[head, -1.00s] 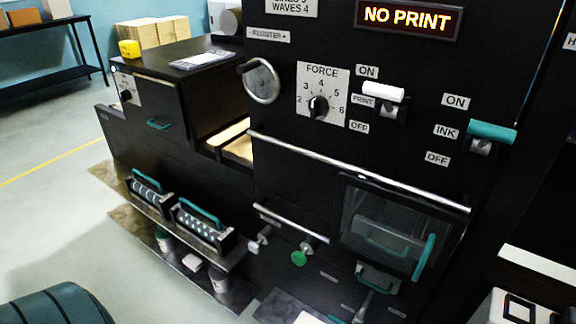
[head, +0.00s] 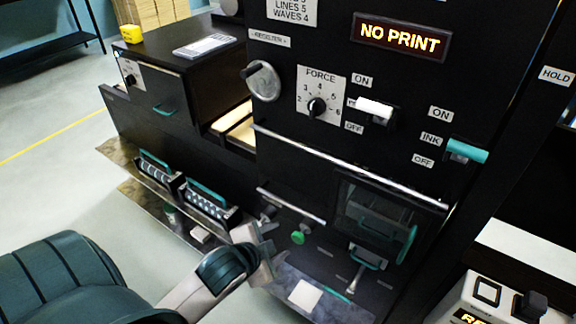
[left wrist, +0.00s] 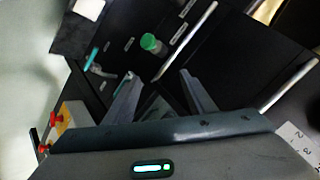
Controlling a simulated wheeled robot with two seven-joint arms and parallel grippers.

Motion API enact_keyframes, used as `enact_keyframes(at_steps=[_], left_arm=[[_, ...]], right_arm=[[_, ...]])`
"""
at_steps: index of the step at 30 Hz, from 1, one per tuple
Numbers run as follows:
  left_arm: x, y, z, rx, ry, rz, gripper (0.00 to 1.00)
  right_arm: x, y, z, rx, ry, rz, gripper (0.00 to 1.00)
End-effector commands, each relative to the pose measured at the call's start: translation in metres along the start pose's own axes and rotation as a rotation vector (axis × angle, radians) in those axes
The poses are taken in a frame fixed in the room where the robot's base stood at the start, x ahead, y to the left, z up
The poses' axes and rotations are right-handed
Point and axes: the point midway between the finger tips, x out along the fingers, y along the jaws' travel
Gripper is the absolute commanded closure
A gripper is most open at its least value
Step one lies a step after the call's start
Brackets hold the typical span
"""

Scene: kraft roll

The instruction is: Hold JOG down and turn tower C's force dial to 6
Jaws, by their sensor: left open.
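The FORCE dial (head: 317,107) is a black knob on a white plate numbered 2 to 6, on the dark tower face in the head view. Its pointer is too small to read surely. No tower letter and no JOG label can be read. My left gripper (head: 264,254) is low in front of the tower, well below the dial and left of a green knob (head: 298,237). In the left wrist view its two fingers (left wrist: 160,90) are apart with nothing between them, and the green knob (left wrist: 152,44) shows beyond them. My right gripper is not in view.
A NO PRINT display (head: 400,37) glows above the dial. A white PRINT lever (head: 375,108), a teal INK lever (head: 467,151), a hand crank (head: 263,81) and a long rail (head: 350,165) stick out of the face. A control box (head: 490,300) stands at lower right.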

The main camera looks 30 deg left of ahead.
Motion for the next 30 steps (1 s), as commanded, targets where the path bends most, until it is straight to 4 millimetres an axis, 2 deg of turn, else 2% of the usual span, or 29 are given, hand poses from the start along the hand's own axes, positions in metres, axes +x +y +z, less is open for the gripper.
enact_keyframes(at_steps=[1, 6, 9, 12, 15, 18, 30], left_arm=[[-0.004, -0.03, -0.018, 0.075, 0.05, -0.059, 0.5], [-0.023, -0.116, -0.078, 0.346, 0.2, -0.271, 0.5], [-0.039, -0.158, -0.11, 0.495, 0.265, -0.396, 0.5], [-0.055, -0.189, -0.135, 0.615, 0.308, -0.502, 0.5], [-0.068, -0.207, -0.152, 0.695, 0.334, -0.576, 0.5], [-0.075, -0.216, -0.16, 0.736, 0.345, -0.613, 0.5], [-0.075, -0.218, -0.162, 0.744, 0.347, -0.621, 0.5]], right_arm=[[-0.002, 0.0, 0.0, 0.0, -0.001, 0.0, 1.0], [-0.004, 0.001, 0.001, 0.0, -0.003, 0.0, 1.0], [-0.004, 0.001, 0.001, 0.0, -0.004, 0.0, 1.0], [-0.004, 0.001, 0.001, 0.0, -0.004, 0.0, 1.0], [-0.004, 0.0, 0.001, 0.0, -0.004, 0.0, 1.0], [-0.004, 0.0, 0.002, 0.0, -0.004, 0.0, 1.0], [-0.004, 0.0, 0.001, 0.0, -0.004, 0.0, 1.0]])
